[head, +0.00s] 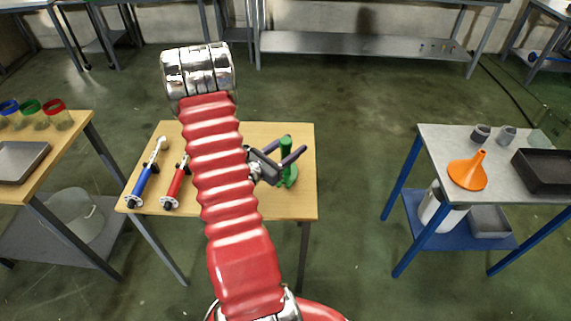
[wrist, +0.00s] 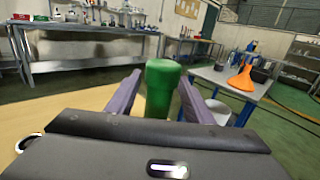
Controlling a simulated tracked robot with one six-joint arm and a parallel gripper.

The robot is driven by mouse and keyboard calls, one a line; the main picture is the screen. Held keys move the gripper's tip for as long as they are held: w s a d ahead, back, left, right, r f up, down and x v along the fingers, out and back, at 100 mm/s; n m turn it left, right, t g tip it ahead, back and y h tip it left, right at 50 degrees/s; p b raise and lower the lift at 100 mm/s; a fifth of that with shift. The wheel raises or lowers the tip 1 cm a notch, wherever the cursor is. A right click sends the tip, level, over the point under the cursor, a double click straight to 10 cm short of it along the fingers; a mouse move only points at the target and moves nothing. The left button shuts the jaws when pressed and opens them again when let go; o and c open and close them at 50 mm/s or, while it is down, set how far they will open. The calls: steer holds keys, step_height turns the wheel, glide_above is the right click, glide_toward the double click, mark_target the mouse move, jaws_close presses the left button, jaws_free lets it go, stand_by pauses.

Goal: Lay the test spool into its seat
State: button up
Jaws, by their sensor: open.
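A green upright cylinder (head: 286,150) stands near the right side of the wooden table and looks like the test spool, though I cannot be sure. It also shows in the wrist view (wrist: 162,88), a plain green cylinder with a wider top. My gripper (head: 294,145) reaches in from the left with its purple fingers apart. In the wrist view the fingers (wrist: 161,76) stand on either side of the green cylinder, with a gap visible on each side. The cylinder's lower end is hidden by the gripper body in the wrist view. I cannot make out the seat.
A blue-handled tool (head: 144,184) and a red-handled tool (head: 178,184) lie on the left of the wooden table (head: 250,203). A metal table (head: 440,150) at right holds an orange funnel (head: 467,171) and a dark tray (head: 545,172). Open floor separates the tables.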

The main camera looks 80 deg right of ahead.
steer(key=shift+x, duration=0.9)
jaws_close()
stand_by(1.1)
